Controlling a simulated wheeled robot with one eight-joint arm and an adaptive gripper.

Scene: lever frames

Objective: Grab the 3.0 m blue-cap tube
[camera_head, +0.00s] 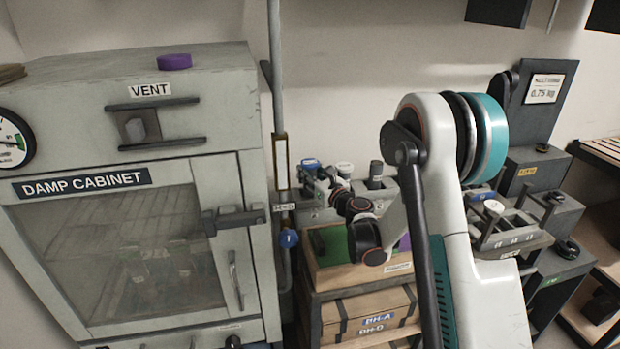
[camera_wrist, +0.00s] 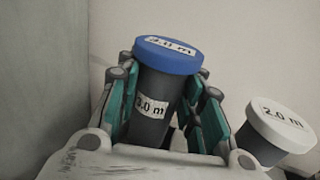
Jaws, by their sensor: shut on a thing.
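The blue-cap tube (camera_wrist: 152,105) stands between my gripper's fingers in the wrist view, slightly tilted in the picture. My gripper (camera_wrist: 166,92) is shut on the tube, with teal pads on both sides below the cap. In the head view the blue cap (camera_head: 310,163) shows at the far end of my arm, by my gripper (camera_head: 320,182). The tube's lower end is hidden, so I cannot tell whether it still sits in the rack.
A white-cap tube (camera_wrist: 275,130) marked "2.0 m" stands close to the right. A dark-capped tube (camera_head: 375,172) stands farther right. The damp cabinet (camera_head: 215,110) is at the left, with a vertical pole (camera_head: 276,80) beside it. Wooden boxes (camera_head: 365,315) are below.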

